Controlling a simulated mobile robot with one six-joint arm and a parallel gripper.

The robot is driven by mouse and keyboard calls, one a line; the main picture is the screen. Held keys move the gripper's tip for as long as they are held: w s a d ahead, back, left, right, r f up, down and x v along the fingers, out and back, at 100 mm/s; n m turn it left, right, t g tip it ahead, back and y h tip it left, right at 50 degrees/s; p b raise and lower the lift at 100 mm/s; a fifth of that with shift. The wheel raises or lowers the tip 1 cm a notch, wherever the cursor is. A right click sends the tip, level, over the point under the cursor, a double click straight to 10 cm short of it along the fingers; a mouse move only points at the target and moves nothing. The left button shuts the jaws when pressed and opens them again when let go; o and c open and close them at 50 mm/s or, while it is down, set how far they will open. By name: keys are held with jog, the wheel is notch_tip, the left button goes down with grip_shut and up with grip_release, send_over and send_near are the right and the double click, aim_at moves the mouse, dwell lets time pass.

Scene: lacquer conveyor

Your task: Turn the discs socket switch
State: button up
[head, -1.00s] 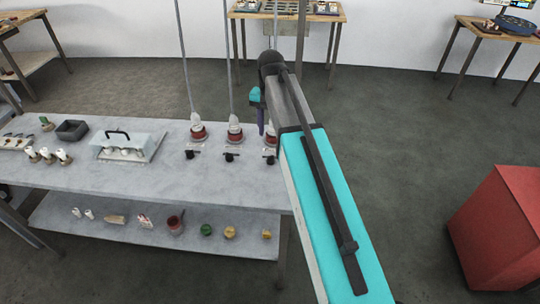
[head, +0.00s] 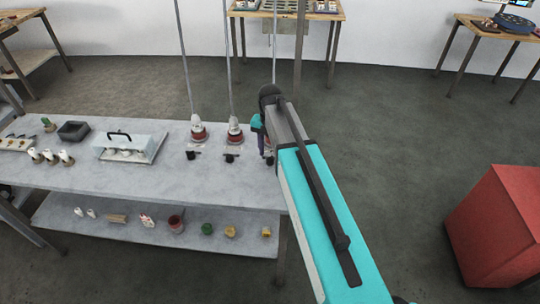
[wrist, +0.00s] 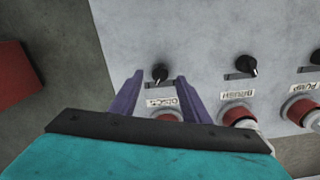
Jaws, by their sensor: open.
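The discs socket switch (wrist: 159,72) is a small black knob on a dark slot in the grey table top. In the wrist view it shows between the tips of my gripper (wrist: 160,77), next to the label for discs (wrist: 163,101). My gripper is open, with one purple finger on each side of the knob. I cannot tell whether the fingers touch it or how far above it they are. The red discs socket (wrist: 168,117) is partly hidden behind my gripper. In the head view my gripper (head: 262,142) hangs over the table's right end and partly hides this socket.
The brush switch (wrist: 240,66) and its red socket (wrist: 239,115) stand close by, then the pump socket (wrist: 300,110). Cables rise from the sockets. A clear-covered box (head: 128,147) stands further left on the table. A red cabinet (head: 495,225) stands on the floor at right.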

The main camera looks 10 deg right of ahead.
aim_at(270, 158)
jog(key=shift+f+p, duration=0.35)
jog(key=shift+f, duration=1.2)
jog(key=c, duration=1)
